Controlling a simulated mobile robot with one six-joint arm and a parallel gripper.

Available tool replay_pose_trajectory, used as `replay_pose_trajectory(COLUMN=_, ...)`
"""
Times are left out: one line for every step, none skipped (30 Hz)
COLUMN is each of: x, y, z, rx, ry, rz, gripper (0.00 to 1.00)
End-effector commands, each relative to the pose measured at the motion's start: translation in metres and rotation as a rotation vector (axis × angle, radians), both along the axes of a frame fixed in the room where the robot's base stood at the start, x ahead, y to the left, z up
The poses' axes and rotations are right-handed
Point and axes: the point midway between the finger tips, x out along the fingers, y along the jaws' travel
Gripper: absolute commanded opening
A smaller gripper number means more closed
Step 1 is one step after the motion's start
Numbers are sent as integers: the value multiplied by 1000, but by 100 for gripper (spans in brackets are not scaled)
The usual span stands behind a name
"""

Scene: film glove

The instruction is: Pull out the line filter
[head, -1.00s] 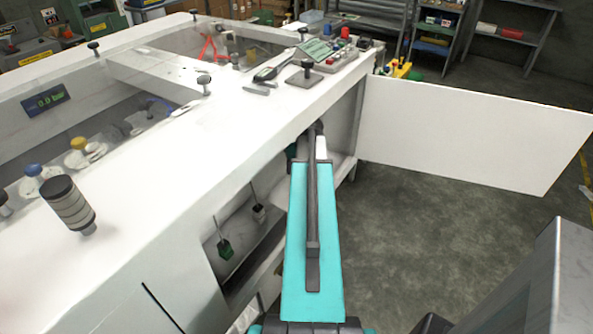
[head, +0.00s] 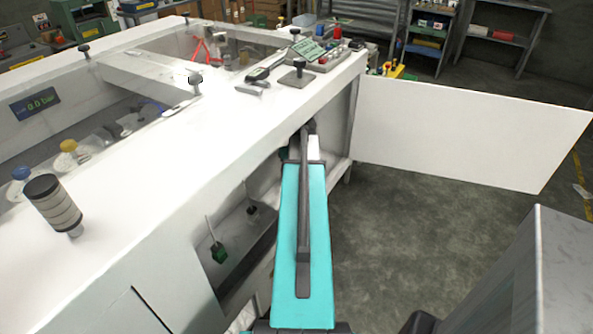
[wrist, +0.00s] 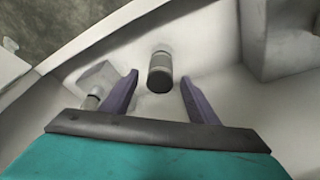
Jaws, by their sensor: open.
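In the wrist view a short grey cylinder with a dark end (wrist: 160,72), which looks like the line filter, sticks out from a pale wall inside the machine. My gripper (wrist: 159,84) is open, with one purple finger on each side of the cylinder and visible gaps between. I cannot tell how far the fingertips reach along it. In the head view my teal arm reaches into the machine's open side, and the gripper and cylinder are hidden there.
A smaller pale fitting (wrist: 93,98) sits left of the left finger. The white machine top (head: 150,190) overhangs the opening. An open white door panel (head: 460,135) stands to the right. A banded canister (head: 54,206) stands on top. The floor (head: 400,235) right of my arm is clear.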

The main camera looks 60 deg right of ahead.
Motion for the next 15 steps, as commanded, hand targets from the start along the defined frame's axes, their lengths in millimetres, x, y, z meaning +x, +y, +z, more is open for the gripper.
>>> replay_pose_trajectory(x=1, y=-1, z=-4, rx=1, ry=0, rz=0, gripper=54)
replay_pose_trajectory(x=2, y=-1, z=-6, rx=2, ry=1, rz=0, gripper=54)
replay_pose_trajectory(x=2, y=-2, z=-10, rx=2, ry=1, rz=0, gripper=54)
replay_pose_trajectory(x=3, y=-2, z=-12, rx=2, ry=1, rz=0, gripper=54)
replay_pose_trajectory(x=3, y=-2, z=-15, rx=2, ry=1, rz=0, gripper=54)
replay_pose_trajectory(x=4, y=-3, z=-19, rx=2, ry=1, rz=0, gripper=54)
replay_pose_trajectory(x=5, y=-4, z=-22, rx=2, ry=1, rz=0, gripper=54)
replay_pose_trajectory(x=6, y=-4, z=-25, rx=2, ry=1, rz=-1, gripper=54)
replay_pose_trajectory(x=7, y=-5, z=-29, rx=2, ry=1, rz=-1, gripper=54)
replay_pose_trajectory(x=7, y=-6, z=-32, rx=2, ry=1, rz=-1, gripper=54)
replay_pose_trajectory(x=8, y=-6, z=-35, rx=2, ry=0, rz=-1, gripper=54)
replay_pose_trajectory(x=9, y=-7, z=-39, rx=2, ry=1, rz=-1, gripper=54)
replay_pose_trajectory(x=9, y=-7, z=-42, rx=2, ry=1, rz=-1, gripper=54)
replay_pose_trajectory(x=10, y=-8, z=-45, rx=2, ry=1, rz=-1, gripper=54)
replay_pose_trajectory(x=11, y=-8, z=-48, rx=1, ry=1, rz=-1, gripper=54)
